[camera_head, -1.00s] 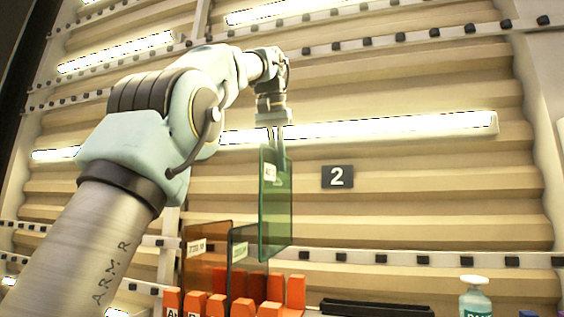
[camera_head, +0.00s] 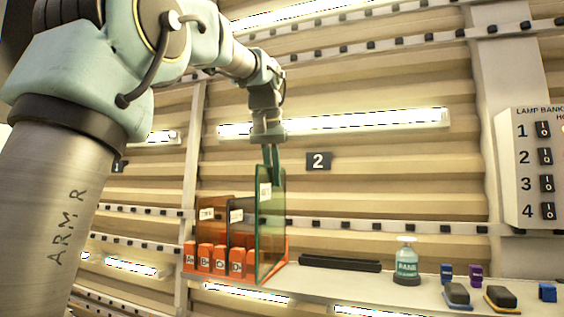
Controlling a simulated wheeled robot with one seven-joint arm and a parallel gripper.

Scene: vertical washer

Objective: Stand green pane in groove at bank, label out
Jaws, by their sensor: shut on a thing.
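My gripper (camera_head: 271,162) is shut on the top edge of the green pane (camera_head: 271,225), which hangs upright. A small white label (camera_head: 265,193) shows near the top of the pane's face. The pane overlaps the right end of the orange rack (camera_head: 236,262) in view; I cannot tell whether its bottom edge touches anything. A long black bar (camera_head: 340,263) lies on the shelf below the black number 2 sign (camera_head: 318,161); a groove in it is too small to make out.
A brown pane (camera_head: 212,230) and a grey pane (camera_head: 241,222), both labelled, stand in the rack. Right along the shelf (camera_head: 420,291) are a pump bottle (camera_head: 406,262), dark blocks (camera_head: 457,294) and small coloured pieces. A lamp bank switch panel (camera_head: 535,165) is at far right.

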